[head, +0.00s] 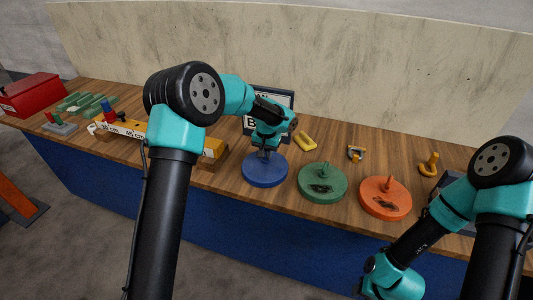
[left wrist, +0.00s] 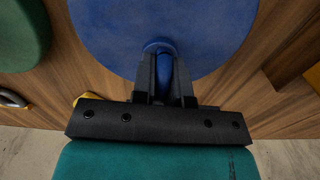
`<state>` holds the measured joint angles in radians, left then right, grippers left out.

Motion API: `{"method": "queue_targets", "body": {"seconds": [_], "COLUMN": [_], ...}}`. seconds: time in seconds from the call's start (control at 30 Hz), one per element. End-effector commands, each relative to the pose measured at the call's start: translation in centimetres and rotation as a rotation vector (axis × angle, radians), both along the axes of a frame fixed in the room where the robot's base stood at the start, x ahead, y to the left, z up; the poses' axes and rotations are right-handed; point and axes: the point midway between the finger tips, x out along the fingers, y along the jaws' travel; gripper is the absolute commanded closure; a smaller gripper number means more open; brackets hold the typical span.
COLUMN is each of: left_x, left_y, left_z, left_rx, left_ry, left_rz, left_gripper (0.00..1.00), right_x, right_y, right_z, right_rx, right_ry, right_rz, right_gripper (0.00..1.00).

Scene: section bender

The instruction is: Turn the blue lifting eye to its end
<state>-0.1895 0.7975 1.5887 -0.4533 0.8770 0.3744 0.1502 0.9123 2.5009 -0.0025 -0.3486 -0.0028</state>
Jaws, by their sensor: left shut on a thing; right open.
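The blue disc (head: 264,172) lies on the wooden bench, and its blue lifting eye is mostly hidden in the head view by my gripper. In the left wrist view the blue lifting eye (left wrist: 160,48) stands up from the blue disc (left wrist: 205,25). My left gripper (head: 265,152) points down over the disc's middle. Its fingers (left wrist: 165,88) are shut on the eye, one on each side. My right arm is at the lower right of the head view, in front of the bench, and its gripper is out of the picture.
A green disc (head: 323,184) and an orange disc (head: 386,199) stand to the right, each with its own upright eye. A yellow block (head: 305,141), a shackle (head: 355,153) and a sign (head: 284,98) are behind. A long marked bar (head: 120,130) lies left.

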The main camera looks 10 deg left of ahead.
Motion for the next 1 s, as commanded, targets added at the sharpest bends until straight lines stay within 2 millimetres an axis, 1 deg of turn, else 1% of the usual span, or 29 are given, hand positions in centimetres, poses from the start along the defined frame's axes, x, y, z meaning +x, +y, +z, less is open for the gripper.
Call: {"method": "queue_targets", "body": {"seconds": [0.7,1.0], "left_x": [0.02,0.03], "left_y": [0.00,0.00], "left_z": [0.07,0.07], "left_rx": [0.000,0.001], "left_ry": [-0.001,-0.001], "left_rz": [-0.678,-0.902], "left_gripper": [1.00,1.00], "right_x": [0.00,0.00], "right_y": [0.00,0.00], "right_z": [0.00,0.00], "right_rx": [0.000,0.000], "right_ry": [0.000,0.000], "right_rz": [0.000,0.000], "right_gripper": [0.57,0.57]}}
